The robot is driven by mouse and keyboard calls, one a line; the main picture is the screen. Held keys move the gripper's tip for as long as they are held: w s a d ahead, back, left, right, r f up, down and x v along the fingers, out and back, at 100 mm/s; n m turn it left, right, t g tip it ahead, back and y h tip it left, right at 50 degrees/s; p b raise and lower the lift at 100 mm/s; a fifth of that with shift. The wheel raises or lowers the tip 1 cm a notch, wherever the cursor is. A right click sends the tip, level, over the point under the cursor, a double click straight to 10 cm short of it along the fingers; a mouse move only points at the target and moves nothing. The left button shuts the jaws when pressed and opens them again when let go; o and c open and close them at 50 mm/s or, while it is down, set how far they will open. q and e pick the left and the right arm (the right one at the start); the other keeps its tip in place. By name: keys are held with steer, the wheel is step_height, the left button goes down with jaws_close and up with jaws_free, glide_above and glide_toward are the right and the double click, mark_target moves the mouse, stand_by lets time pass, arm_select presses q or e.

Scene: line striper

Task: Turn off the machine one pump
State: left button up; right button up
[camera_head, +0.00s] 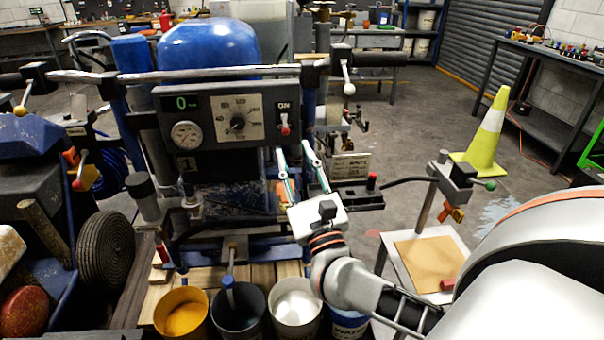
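Machine one (225,165) stands in front of me, with a "1" on its front and a blue tank (208,45) above. Its dark control panel (262,84) carries a green display (186,103) reading 0, a round gauge (186,134) and a dial (238,121). At the panel's right end is a toggle switch (285,128) with a red tip, below the label ON. My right gripper (292,148) is open, its two fingers spread and pointing up just below the switch. Nothing shows between them, and whether a fingertip touches the panel is unclear. My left gripper is out of view.
Buckets with yellow (182,314), dark (238,312) and white (295,308) contents stand below, beside a blue water bucket (349,324). A handlebar (190,74) with a lever (348,75) runs above the panel. A cone (487,135) stands at right.

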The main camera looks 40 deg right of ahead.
steer(key=shift+v, duration=2.3)
steer(key=s+a+f+n+g+y+p, duration=0.15)
steer(key=a+f+n+y, duration=0.5)
steer(key=n, duration=0.75)
steer(key=s+a+f+n+g+y+p, duration=0.1)
steer(key=s+a+f+n+y+p, duration=0.15)
steer(key=a+f+n+y, duration=0.8)
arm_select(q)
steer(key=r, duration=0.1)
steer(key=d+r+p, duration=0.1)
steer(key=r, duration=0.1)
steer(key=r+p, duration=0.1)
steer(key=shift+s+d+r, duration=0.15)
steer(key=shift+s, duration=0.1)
arm_select(e)
steer(key=s+d+f+n+g+h, duration=0.1)
steer(key=s+f+n+g+h, duration=0.2)
steer(key=s+f+n, duration=0.3)
steer(key=s+d+f+n+g+h, duration=0.2)
steer(key=s+f+n+g+h, duration=0.2)
steer(key=f+n, duration=0.6)
step_height(320, 180, down, 3)
steer(key=shift+s+f+g, duration=0.15)
steer(key=shift+s+g, duration=0.7)
steer(key=shift+s, duration=0.1)
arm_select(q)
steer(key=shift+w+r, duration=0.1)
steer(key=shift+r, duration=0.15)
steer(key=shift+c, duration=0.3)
